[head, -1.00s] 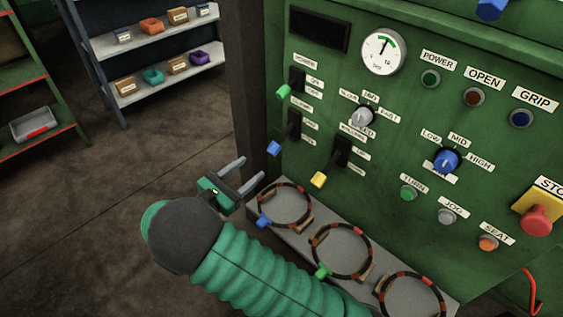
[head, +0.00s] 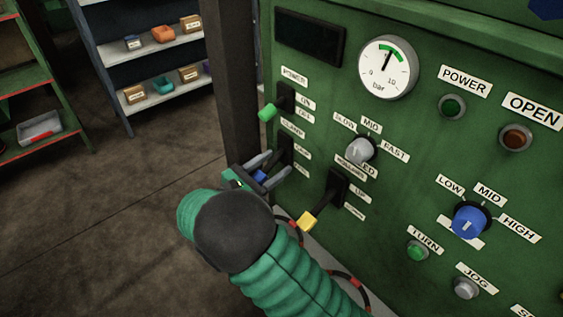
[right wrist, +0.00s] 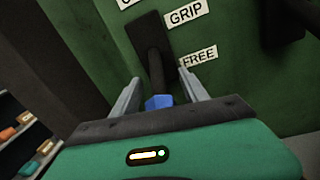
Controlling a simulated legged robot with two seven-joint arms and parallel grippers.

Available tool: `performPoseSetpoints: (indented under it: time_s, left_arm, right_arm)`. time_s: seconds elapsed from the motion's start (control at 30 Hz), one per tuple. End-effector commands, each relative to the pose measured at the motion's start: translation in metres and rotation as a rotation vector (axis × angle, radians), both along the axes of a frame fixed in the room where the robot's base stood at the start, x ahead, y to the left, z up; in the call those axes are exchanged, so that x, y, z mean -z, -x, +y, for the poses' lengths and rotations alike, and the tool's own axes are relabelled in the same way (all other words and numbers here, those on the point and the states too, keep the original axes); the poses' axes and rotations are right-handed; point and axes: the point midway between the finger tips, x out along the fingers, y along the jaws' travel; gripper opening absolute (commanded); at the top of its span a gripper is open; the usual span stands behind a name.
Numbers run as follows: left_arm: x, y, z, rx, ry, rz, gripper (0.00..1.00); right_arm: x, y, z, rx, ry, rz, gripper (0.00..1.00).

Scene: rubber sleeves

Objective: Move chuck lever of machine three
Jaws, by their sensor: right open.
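The blue-tipped lever (head: 261,176) is on the green machine panel (head: 310,240), the middle of three levers; its upper label is too small to read surely. In the right wrist view the blue knob (right wrist: 158,102) hangs low on a dark shaft, below a black slot plate, with GRIP (right wrist: 186,13) above and FREE (right wrist: 198,58) lower. My right gripper (head: 280,164) is open, its fingers pointing at the panel. In the right wrist view the fingers (right wrist: 163,82) stand on either side of the knob and shaft; contact cannot be told. My left gripper is out of view.
A green-tipped lever (head: 267,112) is above and a yellow-tipped lever (head: 306,220) is below right, close to my right arm. A speed knob (head: 359,150) and pressure gauge (head: 387,68) are further right. A dark post (head: 236,90) stands left of the panel.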

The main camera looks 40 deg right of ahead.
Motion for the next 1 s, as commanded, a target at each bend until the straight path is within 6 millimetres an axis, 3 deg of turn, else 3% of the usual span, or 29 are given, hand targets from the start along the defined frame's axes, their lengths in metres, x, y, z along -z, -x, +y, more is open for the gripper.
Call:
performPoseSetpoints:
  time_s: [0.17,0.57,1.0]
  left_arm:
    - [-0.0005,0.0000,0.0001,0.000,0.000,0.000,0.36]
    - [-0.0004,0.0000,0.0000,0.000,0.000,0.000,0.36]
    - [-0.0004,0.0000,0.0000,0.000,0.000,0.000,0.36]
  right_arm:
    - [0.0000,-0.0001,-0.0008,0.000,-0.001,0.000,0.52]
    - [0.0008,-0.0004,-0.0026,0.000,-0.003,0.000,0.01]
    - [0.0004,-0.0007,-0.0030,0.001,-0.002,-0.002,0.00]
